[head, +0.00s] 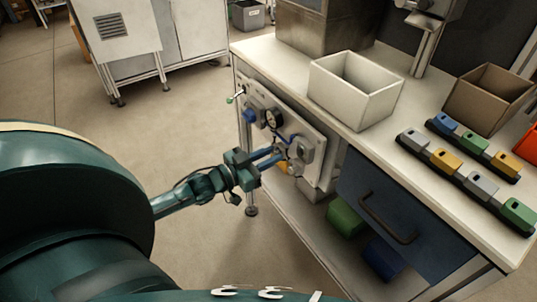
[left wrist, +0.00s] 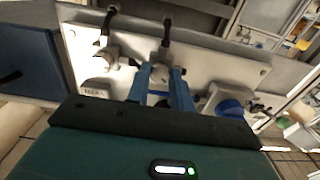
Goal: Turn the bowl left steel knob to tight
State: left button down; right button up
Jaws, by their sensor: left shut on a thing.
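A pale panel (head: 318,140) with several fittings is mounted on the side of the workbench. My left gripper (head: 279,157) reaches in from the left, its blue fingers at the panel's lower part. In the left wrist view the two fingers (left wrist: 162,88) straddle a small pale, steel-looking part, apparently the knob, and are shut on it. The fingers hide most of this part, so its turn angle cannot be told. The bowl cannot be clearly made out. My right gripper is not in view.
A white bin (head: 350,95) stands on the bench above.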

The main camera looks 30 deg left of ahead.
pick_arm(q)
jog(key=m+p, duration=0.1)
jog(key=m, duration=0.4)
jog(key=shift+r, duration=0.1)
jog(key=shift+m+p, duration=0.4)
jog(key=shift+m, duration=2)
jog(key=c, duration=1.2)
grip_release()
jog(key=shift+c, duration=0.2)
jog(key=shift+s, duration=0.1)
jog(key=v, duration=1.3)
jog(key=shift+p, duration=0.3)
jog(key=shift+a, duration=0.1)
